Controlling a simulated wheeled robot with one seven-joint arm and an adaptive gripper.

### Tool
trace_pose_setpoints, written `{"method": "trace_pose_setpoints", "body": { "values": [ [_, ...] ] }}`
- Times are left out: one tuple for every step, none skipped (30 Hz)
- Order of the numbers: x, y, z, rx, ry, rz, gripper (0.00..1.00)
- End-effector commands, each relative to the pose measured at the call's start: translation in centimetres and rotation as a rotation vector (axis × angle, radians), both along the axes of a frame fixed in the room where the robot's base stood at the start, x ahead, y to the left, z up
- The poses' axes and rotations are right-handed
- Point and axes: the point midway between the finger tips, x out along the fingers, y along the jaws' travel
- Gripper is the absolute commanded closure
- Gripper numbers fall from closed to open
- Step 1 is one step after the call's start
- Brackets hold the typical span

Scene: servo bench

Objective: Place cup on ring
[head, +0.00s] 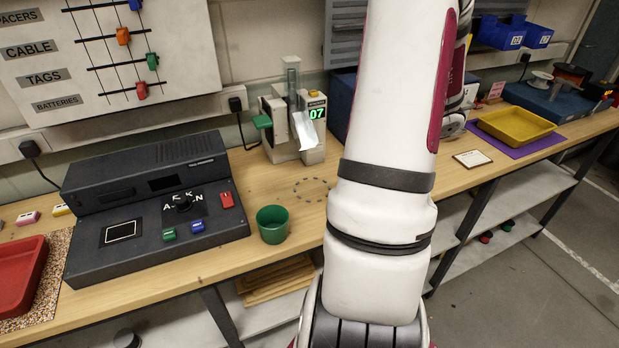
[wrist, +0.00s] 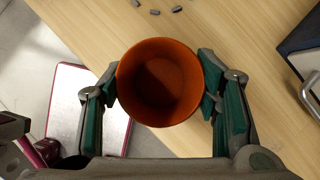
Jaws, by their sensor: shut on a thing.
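An orange cup (wrist: 160,82) is between the fingers of my gripper (wrist: 162,98) in the wrist view, with its open mouth toward the camera. The fingers press on its left and right sides. The inside looks empty. The ring (head: 296,187) is a circle of dark dashes on the bench, partly hidden by my arm in the head view. A few of its dashes (wrist: 155,12) show at the top of the wrist view, apart from the cup. In the head view my arm hides my gripper and the orange cup. The cup's height above the bench is unclear.
A green cup (head: 272,224) stands on the bench near the front edge, left of my arm. A dark console (head: 150,205) is farther left. A small press with a green display (head: 317,113) stands behind the ring. A yellow tray (head: 516,128) is at the right.

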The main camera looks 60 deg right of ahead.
Motion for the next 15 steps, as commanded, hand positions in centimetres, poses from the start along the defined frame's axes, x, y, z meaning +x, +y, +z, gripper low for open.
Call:
{"method": "trace_pose_setpoints", "body": {
  "values": [
    [1.3, 0.4, 0.1, -0.001, -0.001, 0.005, 0.72],
    [2.0, 0.6, 0.1, 0.000, -0.001, 0.006, 0.72],
    [3.0, 0.8, 0.1, -0.001, 0.000, 0.006, 0.72],
    [3.7, 0.9, 0.1, -0.001, -0.001, 0.005, 0.72],
    [4.3, 1.1, 0.1, -0.001, 0.000, 0.005, 0.72],
    [5.3, 1.4, 0.1, -0.001, 0.000, 0.006, 0.72],
    [5.9, 1.5, 0.1, 0.000, 0.000, 0.004, 0.72],
    [6.5, 1.6, 0.1, -0.001, 0.000, 0.004, 0.72],
    [7.1, 1.8, 0.1, -0.001, 0.001, 0.004, 0.72],
    [7.6, 1.9, 0.1, -0.001, 0.001, 0.003, 0.72],
    [8.0, 2.0, 0.1, 0.000, 0.000, 0.002, 0.72],
    [8.4, 2.0, 0.0, 0.000, 0.000, 0.002, 0.72],
    [8.6, 2.1, 0.0, 0.000, 0.000, 0.001, 0.72],
    [8.8, 2.1, 0.0, 0.000, 0.001, 0.000, 0.72],
    [9.0, 2.2, 0.0, -0.001, 0.001, -0.001, 0.72]
  ]
}}
